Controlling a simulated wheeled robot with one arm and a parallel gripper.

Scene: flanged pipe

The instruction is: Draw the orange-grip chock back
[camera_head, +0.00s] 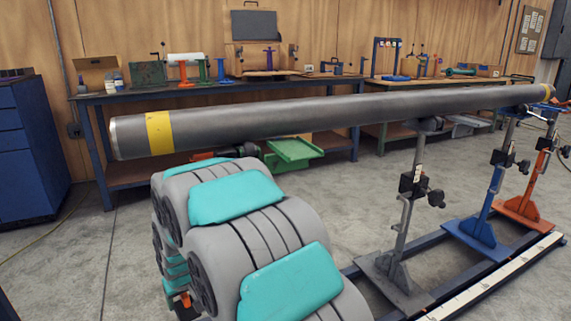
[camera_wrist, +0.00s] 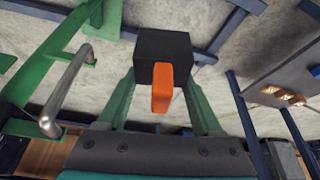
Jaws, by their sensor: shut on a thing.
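The chock shows in the wrist view as a black block (camera_wrist: 163,55) with an upright orange grip (camera_wrist: 162,90) on its near side. My gripper (camera_wrist: 161,78) has its two green fingers on either side of the block, shut on the chock. The faces where the fingers touch it are partly hidden. The long grey pipe (camera_head: 300,116) with yellow bands lies across the head view on stands.
A grey stand (camera_head: 408,190), a blue stand (camera_head: 490,200) and an orange stand (camera_head: 530,190) rise from a dark floor rail. In the wrist view, green framework with a metal bar (camera_wrist: 65,90) is at the left and dark blue bars are at the right. Benches line the back wall.

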